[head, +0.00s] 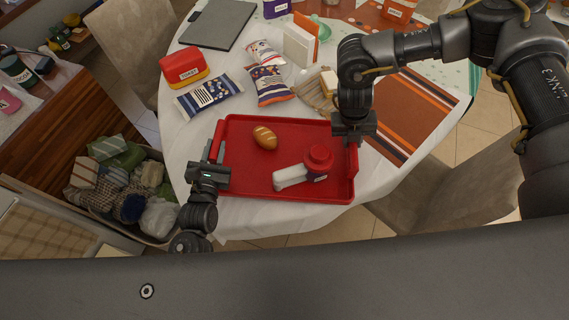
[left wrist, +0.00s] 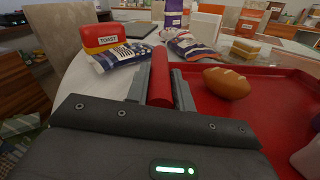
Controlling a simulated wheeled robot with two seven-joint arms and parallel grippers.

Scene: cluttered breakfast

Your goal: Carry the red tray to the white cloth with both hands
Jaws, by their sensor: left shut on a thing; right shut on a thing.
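The red tray (head: 240,181) lies near the front edge of the round table, over its white cloth (head: 190,134). My left gripper (head: 213,153) is shut on the tray's left handle. In the left wrist view, the red handle (left wrist: 160,80) sits between its fingers (left wrist: 159,88). My right gripper (head: 353,140) is shut on the tray's right side; its fingers partly hide the handle. I cannot tell whether the tray touches the cloth.
A striped orange-brown mat (head: 415,112) lies to the right. A grey laptop-like slab (head: 218,23) is further back.

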